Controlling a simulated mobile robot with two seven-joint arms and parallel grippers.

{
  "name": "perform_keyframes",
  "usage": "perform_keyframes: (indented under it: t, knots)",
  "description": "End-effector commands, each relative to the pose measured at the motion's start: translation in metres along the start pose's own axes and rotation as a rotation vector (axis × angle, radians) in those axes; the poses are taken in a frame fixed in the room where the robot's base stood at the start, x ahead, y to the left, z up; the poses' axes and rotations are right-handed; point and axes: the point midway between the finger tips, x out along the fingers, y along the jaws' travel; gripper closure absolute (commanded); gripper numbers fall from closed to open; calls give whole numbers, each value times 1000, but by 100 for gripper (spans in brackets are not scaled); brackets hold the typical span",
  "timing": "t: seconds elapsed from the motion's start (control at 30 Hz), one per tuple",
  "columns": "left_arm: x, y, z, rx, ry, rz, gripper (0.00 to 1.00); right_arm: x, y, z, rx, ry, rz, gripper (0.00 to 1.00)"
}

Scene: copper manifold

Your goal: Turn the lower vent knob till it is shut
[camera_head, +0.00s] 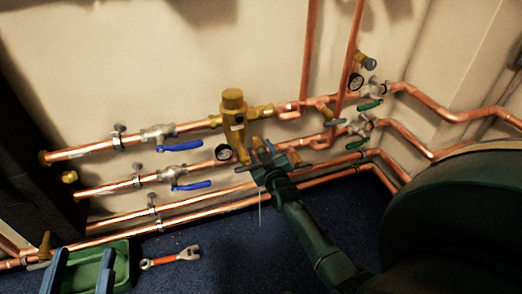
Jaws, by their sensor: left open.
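The lower copper pipe (110,189) runs along the wall. On it, a brass fitting (293,157) shows just right of my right gripper. I cannot tell whether it is the lower vent, and its knob is not clear. My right gripper (266,158), dark green, comes from the lower right and is in front of this pipe, overlapping it. Its jaws are too small and dark to read, and whether it touches anything is unclear. On the upper pipe, a similar brass fitting (326,112) has a grey end. My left gripper (80,258) is at the bottom left, its bluish fingers wide apart.
Blue-handled valves (182,146) are at the left and green-handled valves (370,105) at the right.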

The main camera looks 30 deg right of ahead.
Motion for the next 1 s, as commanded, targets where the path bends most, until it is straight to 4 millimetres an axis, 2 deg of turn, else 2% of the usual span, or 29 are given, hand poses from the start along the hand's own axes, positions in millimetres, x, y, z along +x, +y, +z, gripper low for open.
perform_keyframes:
  t: [0.07,0.43,0.77,1.0]
  knots:
    - [0,0,0,0,1,1,50,0,0,0,0,0,0,62]
    - [0,0,0,1,2,0,50,0,0,0,0,0,-1,92]
    - [-1,0,-1,3,-3,-1,50,0,0,0,45,-1,-1,92]
    - [-2,-2,-2,18,-10,-5,50,0,0,-1,192,-2,-1,92]
